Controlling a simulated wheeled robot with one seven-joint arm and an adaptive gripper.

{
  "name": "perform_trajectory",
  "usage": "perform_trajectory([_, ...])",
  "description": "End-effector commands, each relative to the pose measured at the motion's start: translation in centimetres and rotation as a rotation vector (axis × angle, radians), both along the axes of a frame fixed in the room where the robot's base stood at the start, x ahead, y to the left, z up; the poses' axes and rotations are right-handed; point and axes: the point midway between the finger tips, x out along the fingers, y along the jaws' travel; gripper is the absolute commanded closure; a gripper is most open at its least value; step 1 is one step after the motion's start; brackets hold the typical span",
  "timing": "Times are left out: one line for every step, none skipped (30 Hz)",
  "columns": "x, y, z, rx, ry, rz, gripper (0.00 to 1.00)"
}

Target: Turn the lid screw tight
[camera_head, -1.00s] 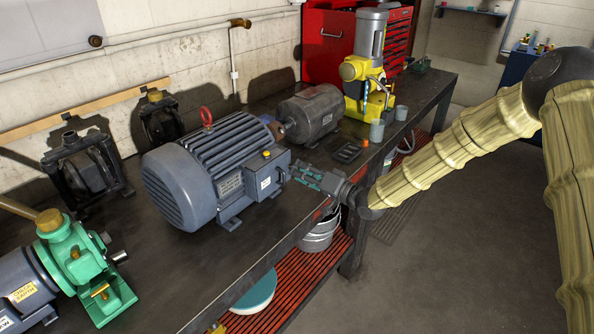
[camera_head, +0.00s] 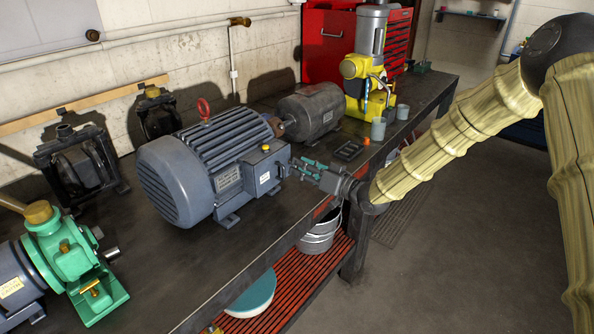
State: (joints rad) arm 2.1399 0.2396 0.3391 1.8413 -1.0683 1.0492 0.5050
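A large grey motor (camera_head: 177,180) stands on the dark workbench (camera_head: 192,275), with a red lifting ring on top. A grey terminal box (camera_head: 264,174) with a lid sits on its right side and carries a small yellow knob (camera_head: 265,148) on top. I cannot make out a lid screw at this size. My gripper (camera_head: 300,168), with teal and grey fingers, points left at the right side of the box. Its tips are very close to the box; I cannot tell whether they touch it. Whether the fingers are apart or hold something is too small to tell.
A smaller dark motor (camera_head: 310,114) and a yellow machine (camera_head: 368,72) stand farther back. Grey cups (camera_head: 379,130), a dark tray (camera_head: 348,151) and an orange piece (camera_head: 366,141) lie behind my gripper. A green pump (camera_head: 73,263) stands at front left. The front middle of the bench is clear.

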Motion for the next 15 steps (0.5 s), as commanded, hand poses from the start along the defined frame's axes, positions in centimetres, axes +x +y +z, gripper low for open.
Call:
perform_trajectory([-0.01, 0.04, -0.28, -0.018, -0.025, 0.001, 0.68])
perform_trajectory([-0.01, 0.03, -0.31, -0.028, -0.039, 0.000, 0.68])
perform_trajectory([0.00, 0.00, -0.34, -0.042, -0.060, 0.000, 0.68])
perform_trajectory([0.01, -0.02, -0.35, -0.052, -0.073, -0.001, 0.68])
perform_trajectory([0.02, -0.03, -0.33, -0.062, -0.088, -0.001, 0.68])
perform_trajectory([0.04, -0.03, -0.30, -0.076, -0.108, -0.001, 0.68])
perform_trajectory([0.05, -0.02, -0.28, -0.085, -0.123, -0.001, 0.68])
perform_trajectory([0.04, -0.01, -0.28, -0.095, -0.137, -0.001, 0.68])
perform_trajectory([0.03, 0.00, -0.30, -0.108, -0.156, -0.001, 0.68])
perform_trajectory([0.03, 0.02, -0.31, -0.119, -0.170, -0.001, 0.68])
perform_trajectory([0.02, 0.02, -0.32, -0.128, -0.185, 0.000, 0.68])
perform_trajectory([0.03, 0.02, -0.31, -0.141, -0.203, 0.000, 0.68])
perform_trajectory([0.04, 0.01, -0.29, -0.151, -0.218, 0.000, 0.68])
perform_trajectory([0.03, 0.00, -0.28, -0.159, -0.231, 0.000, 0.68])
perform_trajectory([0.03, -0.02, -0.28, -0.173, -0.250, 0.000, 0.68])
